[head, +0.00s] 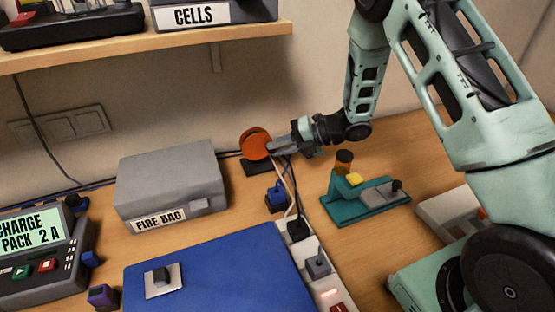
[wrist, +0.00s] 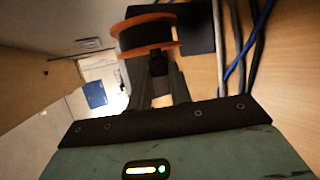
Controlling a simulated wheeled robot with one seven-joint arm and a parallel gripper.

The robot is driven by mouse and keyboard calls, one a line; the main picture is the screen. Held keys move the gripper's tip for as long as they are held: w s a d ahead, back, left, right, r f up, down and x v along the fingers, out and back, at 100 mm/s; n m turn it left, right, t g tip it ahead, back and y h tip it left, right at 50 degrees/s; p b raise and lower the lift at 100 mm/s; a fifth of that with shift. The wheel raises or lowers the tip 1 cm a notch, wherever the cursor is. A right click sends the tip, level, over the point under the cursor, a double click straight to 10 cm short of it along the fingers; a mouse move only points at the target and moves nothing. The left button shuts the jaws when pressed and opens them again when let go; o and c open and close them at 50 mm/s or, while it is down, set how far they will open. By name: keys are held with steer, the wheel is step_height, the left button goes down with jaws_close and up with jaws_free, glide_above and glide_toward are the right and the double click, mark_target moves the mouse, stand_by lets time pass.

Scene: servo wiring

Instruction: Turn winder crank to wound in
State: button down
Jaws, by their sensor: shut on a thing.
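The winder (head: 256,144) is an orange spool on a dark base near the wall at the back of the bench. In the wrist view the winder (wrist: 148,36) shows two orange flanges around a dark drum. A small dark crank knob (wrist: 158,68) sticks out from the near flange. My gripper (head: 277,147) reaches in from the right at the spool's face. In the wrist view its fingers are closed around the knob. Its exact grip is dim, and the crank's angle is hard to tell.
A grey fire bag box (head: 172,183) stands left of the winder. A blue case (head: 215,265) and a white power strip (head: 310,262) lie in front. A teal fixture (head: 365,198) stands to the right. Cables (wrist: 232,50) run beside the winder. A shelf (head: 150,40) overhangs at upper left.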

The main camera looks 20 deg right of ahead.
steer(key=f+y+b, duration=0.1)
steer(key=b, duration=0.2)
steer(key=f+m+y+b, duration=0.1)
steer(key=y+b, duration=0.1)
steer(key=b, duration=0.1)
steer(key=shift+d+f+t, duration=0.2)
steer(key=shift+f+t, duration=0.05)
steer(key=shift+t, duration=0.15)
steer(key=shift+f+y+b, duration=0.1)
steer(key=shift+y+b, duration=0.3)
steer(key=shift+b, duration=0.6)
steer(key=shift+a+m+t+y+b, duration=0.1)
steer(key=shift+m+t+y+b, duration=0.35)
steer(key=shift+b, duration=0.3)
steer(key=c, duration=1.3)
jaws_free()
steer(key=b+v, duration=0.1)
steer(key=v, duration=0.6)
steer(key=shift+b, duration=0.4)
